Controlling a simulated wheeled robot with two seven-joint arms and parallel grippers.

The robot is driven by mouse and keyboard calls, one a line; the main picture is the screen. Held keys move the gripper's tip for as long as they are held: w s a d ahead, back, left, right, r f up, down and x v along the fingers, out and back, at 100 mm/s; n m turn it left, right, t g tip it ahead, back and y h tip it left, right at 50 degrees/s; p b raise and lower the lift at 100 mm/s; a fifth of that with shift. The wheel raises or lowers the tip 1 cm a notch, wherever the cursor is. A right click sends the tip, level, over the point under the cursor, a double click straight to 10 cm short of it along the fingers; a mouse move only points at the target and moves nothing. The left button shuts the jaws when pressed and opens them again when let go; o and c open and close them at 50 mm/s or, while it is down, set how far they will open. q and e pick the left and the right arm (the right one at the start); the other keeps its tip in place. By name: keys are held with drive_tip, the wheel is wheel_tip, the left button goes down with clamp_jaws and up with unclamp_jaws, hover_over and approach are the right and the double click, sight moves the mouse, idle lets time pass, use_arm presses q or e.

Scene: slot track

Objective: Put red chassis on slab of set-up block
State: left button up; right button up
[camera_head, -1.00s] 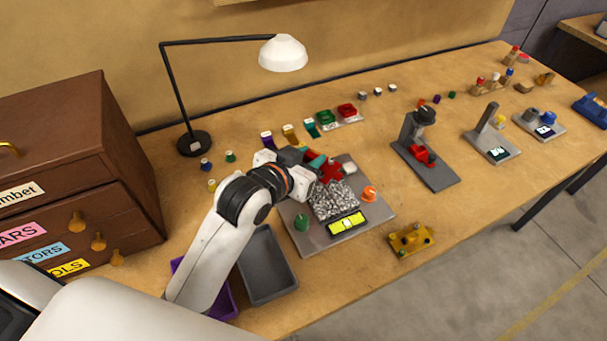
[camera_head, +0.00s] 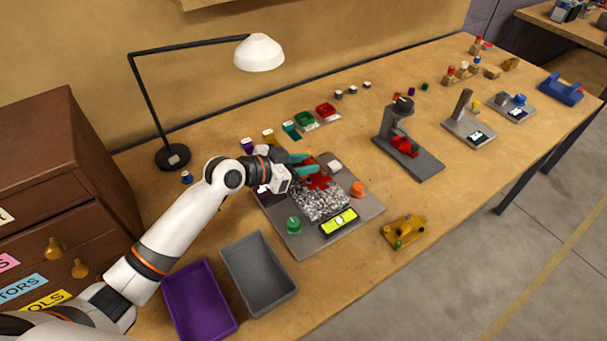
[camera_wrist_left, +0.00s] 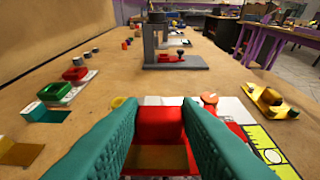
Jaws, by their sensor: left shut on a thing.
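The red chassis (camera_head: 320,181) is between the teal fingers of my left gripper (camera_head: 301,166), at the back part of the set-up block (camera_head: 359,212). The left wrist view shows the red chassis (camera_wrist_left: 160,122) between both teal pads (camera_wrist_left: 160,140), which are shut on it. The block's speckled slab (camera_head: 322,206) lies just in front of the chassis and partly below it. I cannot tell whether the chassis touches the slab. The block also carries a lit yellow level display (camera_head: 339,221), a green knob (camera_head: 293,225) and an orange knob (camera_head: 357,190). My right gripper is not in view.
A grey tray (camera_head: 259,289) and a purple tray (camera_head: 199,320) lie at the front left. A yellow chassis (camera_head: 404,232) sits right of the block. A grey stand (camera_head: 412,163) stands behind right, a lamp (camera_head: 173,156) at the back left. Bare table lies between block and stand.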

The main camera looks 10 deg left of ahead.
use_arm(q)
wheel_tip(320, 180, down, 3)
drive_tip(key=shift+f, duration=0.2)
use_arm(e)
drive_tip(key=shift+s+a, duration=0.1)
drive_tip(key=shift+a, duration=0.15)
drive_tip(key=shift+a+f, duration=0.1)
use_arm(q)
drive_tip(key=shift+f, duration=0.2)
drive_tip(key=o, duration=1)
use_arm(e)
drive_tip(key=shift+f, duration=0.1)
use_arm(q)
drive_tip(key=shift+r, duration=0.15)
